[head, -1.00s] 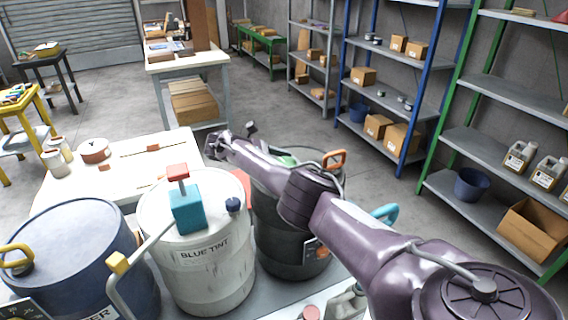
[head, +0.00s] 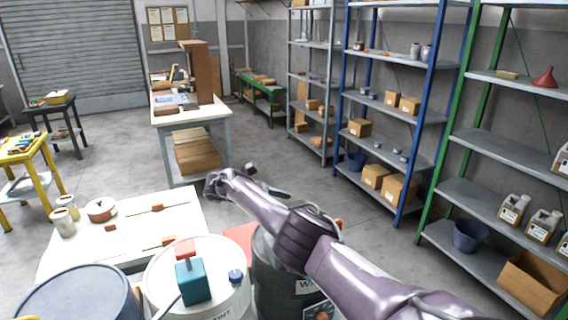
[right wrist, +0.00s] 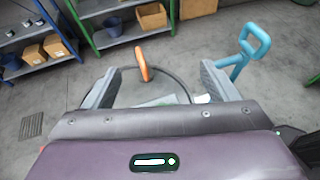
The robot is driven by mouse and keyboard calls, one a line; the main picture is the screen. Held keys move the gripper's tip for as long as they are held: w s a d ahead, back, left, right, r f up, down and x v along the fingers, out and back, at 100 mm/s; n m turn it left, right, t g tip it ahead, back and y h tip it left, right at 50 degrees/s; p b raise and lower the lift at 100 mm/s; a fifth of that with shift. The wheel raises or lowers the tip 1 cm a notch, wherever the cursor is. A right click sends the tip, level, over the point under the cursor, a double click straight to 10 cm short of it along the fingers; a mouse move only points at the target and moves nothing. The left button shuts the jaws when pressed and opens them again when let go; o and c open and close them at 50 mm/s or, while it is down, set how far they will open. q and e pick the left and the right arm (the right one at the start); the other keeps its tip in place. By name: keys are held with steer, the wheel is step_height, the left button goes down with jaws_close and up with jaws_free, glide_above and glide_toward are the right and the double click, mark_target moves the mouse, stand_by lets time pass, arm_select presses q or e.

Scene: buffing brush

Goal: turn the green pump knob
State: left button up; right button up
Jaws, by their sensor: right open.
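My right gripper (right wrist: 160,88) is open in the right wrist view, its two grey fingers well apart. A pale green patch (right wrist: 160,101) shows low between the fingers, partly hidden by the gripper body; I cannot tell whether it is the green pump knob or whether the fingers touch it. An orange handle (right wrist: 141,64) stands beyond, near the left finger. In the head view my right arm reaches across the dark drum (head: 275,285) and hides most of its top; no green knob is visible there. My left gripper is out of view.
A white drum (head: 215,290) with a teal pump body (head: 194,282) and red knob (head: 185,248) stands left of the dark drum. A blue handle (right wrist: 247,50) rises beyond the right finger. A blue drum (head: 75,297) stands at lower left, before a white table (head: 85,240).

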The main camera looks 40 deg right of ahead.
step_height(320, 180, up, 9)
steer(key=p, duration=0.5)
steer(key=shift+f, duration=0.2)
steer(key=shift+f, duration=0.1)
